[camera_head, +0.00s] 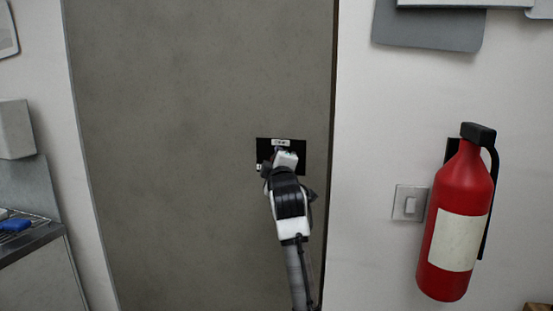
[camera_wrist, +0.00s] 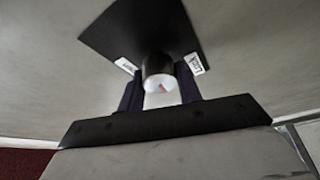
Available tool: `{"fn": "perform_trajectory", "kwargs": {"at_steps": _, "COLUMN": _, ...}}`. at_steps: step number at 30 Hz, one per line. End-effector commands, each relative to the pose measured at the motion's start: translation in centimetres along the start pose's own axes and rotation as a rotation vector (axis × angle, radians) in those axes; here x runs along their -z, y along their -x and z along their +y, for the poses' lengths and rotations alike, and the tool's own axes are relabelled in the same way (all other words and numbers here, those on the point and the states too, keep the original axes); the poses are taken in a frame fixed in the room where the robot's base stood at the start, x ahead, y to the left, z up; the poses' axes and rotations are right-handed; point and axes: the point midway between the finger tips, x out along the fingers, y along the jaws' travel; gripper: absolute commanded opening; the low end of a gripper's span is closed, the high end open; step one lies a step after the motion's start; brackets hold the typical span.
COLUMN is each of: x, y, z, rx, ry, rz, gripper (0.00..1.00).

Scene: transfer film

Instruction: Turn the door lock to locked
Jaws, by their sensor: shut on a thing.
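The door lock's black plate (camera_head: 299,147) is on the grey door, near its right edge. White labels show at the top and lower left of the plate; two labels (camera_wrist: 194,64) also show in the wrist view, their words too small or tilted to read surely. The round dark knob (camera_wrist: 157,65) stands out from the plate (camera_wrist: 145,28), with a white end and a red mark. My gripper (camera_head: 281,160) reaches the plate from below. In the wrist view my gripper (camera_wrist: 160,88) is shut on the knob, one finger on each side.
The grey door (camera_head: 180,150) appears closed in its frame. A red fire extinguisher (camera_head: 458,205) and a light switch (camera_head: 409,203) are on the white wall to the right. A counter with a blue item (camera_head: 14,225) stands at the far left.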

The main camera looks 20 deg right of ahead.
Motion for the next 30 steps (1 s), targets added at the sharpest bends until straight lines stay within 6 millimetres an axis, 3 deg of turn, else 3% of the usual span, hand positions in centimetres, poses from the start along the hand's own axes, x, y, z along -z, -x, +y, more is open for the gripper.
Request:
{"fn": "perform_trajectory", "kwargs": {"at_steps": 9, "x": 0.10, "y": -0.02, "z": 0.03, "rx": 0.050, "ry": 0.123, "rz": 0.001, "gripper": 0.12}}
{"fn": "perform_trajectory", "kwargs": {"at_steps": 26, "x": 0.13, "y": -0.01, "z": -0.01, "rx": 0.061, "ry": 0.152, "rz": 0.002, "gripper": 0.12}}
{"fn": "perform_trajectory", "kwargs": {"at_steps": 27, "x": 0.13, "y": -0.01, "z": -0.01, "rx": 0.061, "ry": 0.151, "rz": 0.002, "gripper": 0.36}}
{"fn": "perform_trajectory", "kwargs": {"at_steps": 30, "x": 0.12, "y": -0.01, "z": -0.01, "rx": 0.061, "ry": 0.151, "rz": 0.002, "gripper": 0.49}}
